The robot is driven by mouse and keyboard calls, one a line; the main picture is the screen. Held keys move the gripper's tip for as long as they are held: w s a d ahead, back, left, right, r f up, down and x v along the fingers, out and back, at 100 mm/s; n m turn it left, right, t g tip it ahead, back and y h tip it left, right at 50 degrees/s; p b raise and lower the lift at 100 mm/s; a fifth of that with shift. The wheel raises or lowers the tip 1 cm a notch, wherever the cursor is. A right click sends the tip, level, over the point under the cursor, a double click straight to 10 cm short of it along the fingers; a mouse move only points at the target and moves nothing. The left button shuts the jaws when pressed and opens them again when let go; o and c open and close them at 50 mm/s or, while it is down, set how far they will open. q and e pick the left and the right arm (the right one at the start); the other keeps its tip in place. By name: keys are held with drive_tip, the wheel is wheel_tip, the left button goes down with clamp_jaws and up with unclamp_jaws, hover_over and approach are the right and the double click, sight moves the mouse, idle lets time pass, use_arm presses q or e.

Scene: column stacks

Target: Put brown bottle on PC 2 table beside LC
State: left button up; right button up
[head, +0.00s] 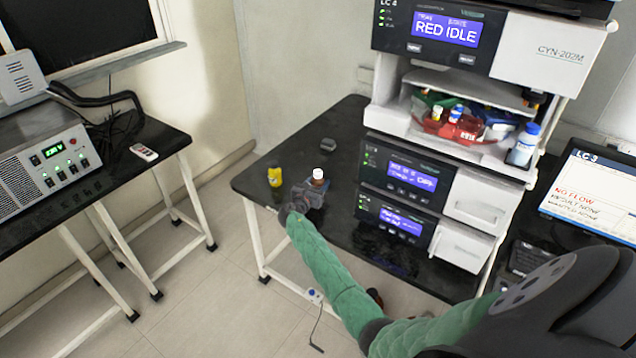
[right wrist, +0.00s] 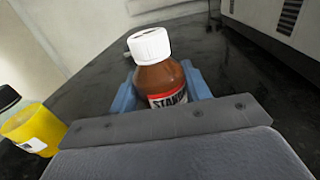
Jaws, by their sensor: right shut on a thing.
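The brown bottle (right wrist: 163,80) has a white cap and a label with dark lettering. In the right wrist view it stands between the blue-grey fingers of my right gripper (right wrist: 165,92), which is shut on it. In the head view the bottle (head: 317,178) is over the left part of the black table (head: 345,135), with my right gripper (head: 312,192) around its lower part. Whether its base touches the table is hidden. The LC stack (head: 408,180) stands to the right of the bottle, with clear table between them. My left gripper is not in view.
A yellow bottle (head: 275,177) with a dark cap stands close left of the gripper. A small dark object (head: 328,145) lies behind. A monitor (head: 590,195) is at the right. A separate table with a power unit (head: 45,165) is at the left.

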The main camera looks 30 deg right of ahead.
drive_tip(key=shift+f, duration=0.25)
drive_tip(key=shift+f, duration=0.1)
drive_tip(key=o, duration=1)
drive_tip(key=shift+o, duration=0.4)
